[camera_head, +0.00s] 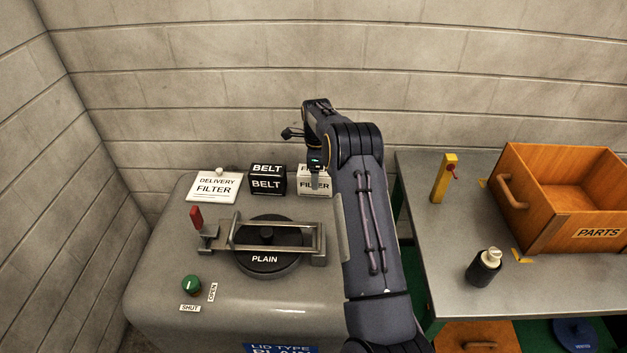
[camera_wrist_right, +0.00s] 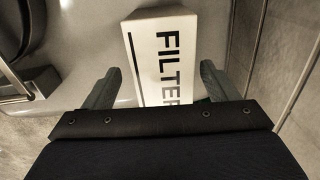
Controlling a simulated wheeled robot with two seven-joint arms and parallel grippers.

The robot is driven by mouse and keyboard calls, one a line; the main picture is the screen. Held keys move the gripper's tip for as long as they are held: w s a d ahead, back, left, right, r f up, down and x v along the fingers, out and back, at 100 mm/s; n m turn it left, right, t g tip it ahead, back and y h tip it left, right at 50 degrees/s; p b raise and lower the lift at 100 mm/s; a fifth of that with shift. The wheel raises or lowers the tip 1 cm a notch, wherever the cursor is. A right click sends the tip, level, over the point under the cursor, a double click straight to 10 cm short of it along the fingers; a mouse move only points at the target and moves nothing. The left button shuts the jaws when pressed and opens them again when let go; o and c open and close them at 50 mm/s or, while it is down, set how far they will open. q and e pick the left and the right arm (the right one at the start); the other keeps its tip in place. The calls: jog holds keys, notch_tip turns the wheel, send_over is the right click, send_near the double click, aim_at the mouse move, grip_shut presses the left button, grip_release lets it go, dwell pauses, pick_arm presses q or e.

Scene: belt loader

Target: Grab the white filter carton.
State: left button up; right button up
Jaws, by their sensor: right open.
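The white filter carton (camera_head: 314,183) stands on the grey machine top near the back wall, partly hidden behind my right arm. In the right wrist view the carton (camera_wrist_right: 160,52), lettered FILTER, lies between the two fingers of my right gripper (camera_wrist_right: 158,85). The fingers are apart, with a gap showing on each side of the carton. In the head view my right gripper (camera_head: 315,172) is over the carton, mostly hidden by its own wrist. My left gripper is not in view.
A black BELT carton (camera_head: 267,183) stands just left of the filter carton. A DELIVERY FILTER sign (camera_head: 214,187) is further left. A barred PLAIN lid (camera_head: 264,262) lies in front. The right table holds a wooden PARTS crate (camera_head: 545,235), a black bottle (camera_head: 484,270) and a yellow post (camera_head: 442,180).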

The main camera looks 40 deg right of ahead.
jog(key=f, duration=0.4)
jog(key=shift+w+f, duration=0.15)
jog(key=shift+w, duration=0.1)
jog(key=shift+c, duration=0.4)
jog(key=c, duration=1.2)
